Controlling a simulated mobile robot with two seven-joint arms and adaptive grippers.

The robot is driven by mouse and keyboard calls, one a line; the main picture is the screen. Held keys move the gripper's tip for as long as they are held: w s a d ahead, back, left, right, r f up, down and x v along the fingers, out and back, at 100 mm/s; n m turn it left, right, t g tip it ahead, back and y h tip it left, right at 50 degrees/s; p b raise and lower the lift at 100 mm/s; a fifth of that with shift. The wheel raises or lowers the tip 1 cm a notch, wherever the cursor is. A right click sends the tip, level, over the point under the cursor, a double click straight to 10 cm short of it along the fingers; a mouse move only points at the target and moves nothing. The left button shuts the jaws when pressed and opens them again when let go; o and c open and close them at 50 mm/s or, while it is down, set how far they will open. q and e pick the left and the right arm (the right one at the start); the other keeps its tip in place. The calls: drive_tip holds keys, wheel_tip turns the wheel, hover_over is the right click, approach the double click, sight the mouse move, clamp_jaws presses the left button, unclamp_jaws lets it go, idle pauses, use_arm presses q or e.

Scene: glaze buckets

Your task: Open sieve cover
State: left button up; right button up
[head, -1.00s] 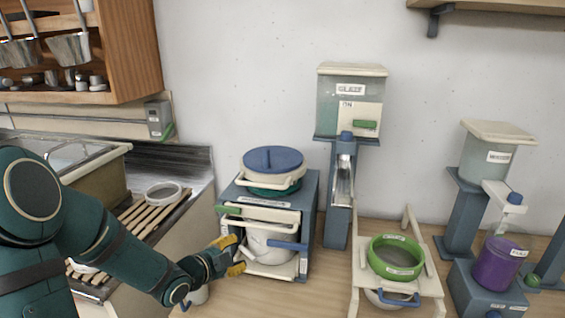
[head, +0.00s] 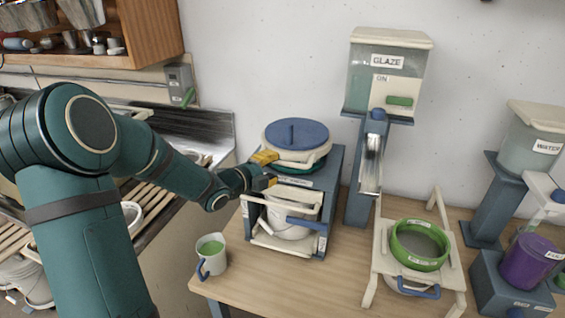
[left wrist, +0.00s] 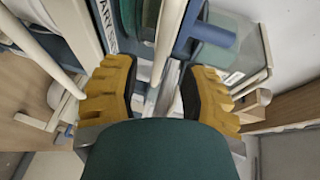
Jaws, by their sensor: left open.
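A round blue lid (head: 290,132) with a cream rim sits on top of a blue-grey stand (head: 334,172); it looks closed. A dark green ring shows just under it. My left gripper (head: 266,169) is open at the stand's upper left, just below the lid's rim. In the left wrist view its yellow fingers (left wrist: 158,95) are apart, with a cream bar (left wrist: 168,38) running between them; I cannot tell whether they touch it. My right gripper is not in view.
A white jug with green liquid (head: 211,258) stands on the table left of the stand. A green-rimmed sieve (head: 420,240) on a cream rack and a glaze dispenser (head: 388,70) are to the right. A purple container (head: 529,262) stands at far right. The table front is clear.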

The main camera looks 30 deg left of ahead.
sight(281, 163)
use_arm(q)
drive_tip(key=shift+x, duration=2.35)
clamp_jaws()
